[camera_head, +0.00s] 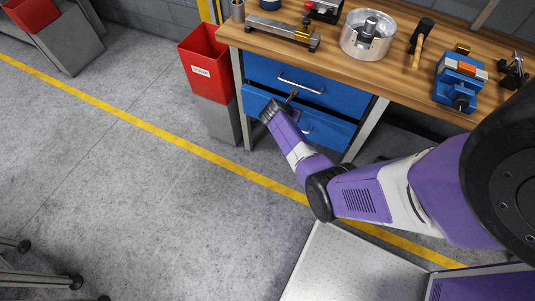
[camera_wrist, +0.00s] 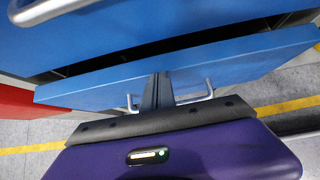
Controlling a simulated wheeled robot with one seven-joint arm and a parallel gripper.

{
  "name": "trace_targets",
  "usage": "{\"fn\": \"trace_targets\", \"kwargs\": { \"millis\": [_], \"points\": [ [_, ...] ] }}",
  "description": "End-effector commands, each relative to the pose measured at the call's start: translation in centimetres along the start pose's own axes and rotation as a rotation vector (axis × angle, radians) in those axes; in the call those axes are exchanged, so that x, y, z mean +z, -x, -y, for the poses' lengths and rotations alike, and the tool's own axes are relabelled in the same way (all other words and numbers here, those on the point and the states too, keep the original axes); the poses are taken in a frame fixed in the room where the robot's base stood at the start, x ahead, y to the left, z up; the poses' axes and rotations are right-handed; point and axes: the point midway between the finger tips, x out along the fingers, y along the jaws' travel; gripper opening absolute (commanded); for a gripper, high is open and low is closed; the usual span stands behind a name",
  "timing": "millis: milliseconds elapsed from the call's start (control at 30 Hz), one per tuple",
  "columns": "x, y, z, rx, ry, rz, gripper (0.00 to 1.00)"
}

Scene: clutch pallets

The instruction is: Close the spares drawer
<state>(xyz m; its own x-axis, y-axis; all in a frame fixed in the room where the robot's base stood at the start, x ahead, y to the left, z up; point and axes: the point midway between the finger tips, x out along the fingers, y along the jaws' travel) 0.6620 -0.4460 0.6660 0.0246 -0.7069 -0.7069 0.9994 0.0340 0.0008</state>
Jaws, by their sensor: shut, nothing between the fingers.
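The bench has two blue drawers, with no readable label on either. The lower drawer (camera_head: 334,130) stands a little open, its front jutting out past the upper drawer (camera_head: 345,98). In the wrist view the lower drawer's front (camera_wrist: 235,62) crosses the picture, with a dark gap behind its top edge. Its handle (camera_wrist: 209,88) shows at both ends, the middle hidden by my fingers. My gripper (camera_head: 291,97) is at the middle of this drawer front. In the wrist view my gripper (camera_wrist: 157,78) is shut and empty; I cannot tell whether the tips touch the drawer.
The upper drawer's handle (camera_head: 300,86) sticks out just above. A red bin (camera_head: 203,70) stands left of the bench. The wooden benchtop (camera_head: 330,50) carries a metal pot (camera_head: 366,35), a blue vise (camera_head: 460,78) and tools.

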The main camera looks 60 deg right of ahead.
Motion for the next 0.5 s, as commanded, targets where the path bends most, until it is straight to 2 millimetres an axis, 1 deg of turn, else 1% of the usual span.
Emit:
{"fn": "trace_targets", "kwargs": {
  "millis": [33,200,500],
  "points": [
    [0.5,-0.7,0.1,-0.002,-0.004,-0.001,0.00],
    [2.0,-2.2,0.1,-0.002,-0.002,0.000,0.00],
    [3.2,-3.4,0.1,-0.001,0.001,0.000,0.00]
  ]
}}
